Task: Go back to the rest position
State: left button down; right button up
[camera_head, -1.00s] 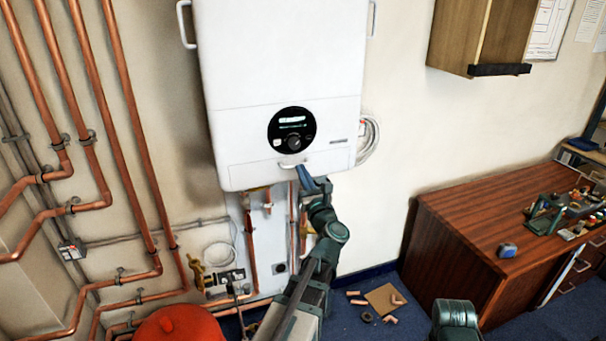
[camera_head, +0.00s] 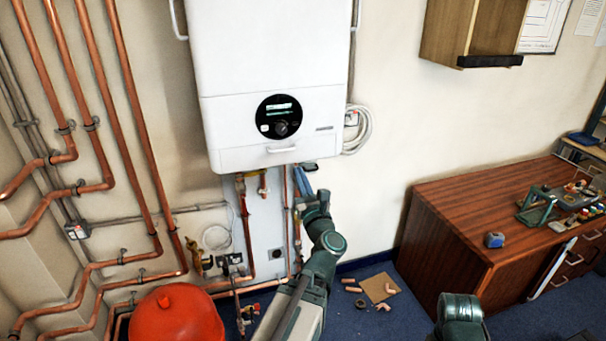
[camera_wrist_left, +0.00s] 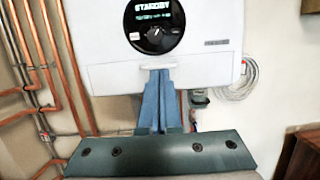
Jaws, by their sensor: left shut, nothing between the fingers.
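My left gripper (camera_head: 299,175) is shut and empty, just below the lower right edge of the white boiler (camera_head: 270,75). In the left wrist view its blue fingers (camera_wrist_left: 157,82) are together, pointing toward the boiler's front handle (camera_wrist_left: 157,67) and overlapping it in the picture. In the head view the handle (camera_head: 282,149) is clear of the fingers, up and to the left of them. The boiler's round black panel (camera_head: 279,116) is lit and reads STANDBY in the wrist view (camera_wrist_left: 154,24). My right gripper is not in view.
Copper pipes (camera_head: 130,125) run down the left wall, with more under the boiler. A red vessel (camera_head: 177,315) stands front left. A wooden desk (camera_head: 465,225) with tools is at right. Pipe fittings and a board (camera_head: 379,287) lie on the blue floor.

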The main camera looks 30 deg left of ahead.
pick_arm(q)
jog(key=w+d+f+m+t+h, duration=0.1)
jog(key=w+d+m+t+h, duration=0.25)
jog(key=d+m+h, duration=0.35)
jog(key=w+d+f+m+t+h, duration=0.2)
jog(key=w+d+m+h, duration=0.2)
jog(key=d+m, duration=0.45)
jog(key=d+f+m+g+h, duration=0.3)
jog(key=d+f+m+h, duration=0.1)
jog(key=d+m, duration=0.35)
jog(key=d+f+m+g+h, duration=0.2)
jog(key=d+f+m+h, duration=0.3)
jog(key=d+m, duration=0.25)
jog(key=s+d+f+m+g, duration=0.7)
jog(key=s+f+m, duration=0.2)
jog(key=f+m, duration=0.1)
jog(key=s+a+f+m+g+y, duration=0.2)
jog(key=s+m+g, duration=0.2)
jog(key=s, duration=0.3)
jog(key=s+a+f+m+g+y, duration=0.1)
jog(key=s+f+m+g+y, duration=0.2)
jog(key=s+m, duration=0.2)
jog(key=s, duration=0.2)
jog(key=shift+s+a+f+g+y, duration=0.3)
jog(key=shift+s+a+g, duration=0.05)
jog(key=shift+a, duration=0.05)
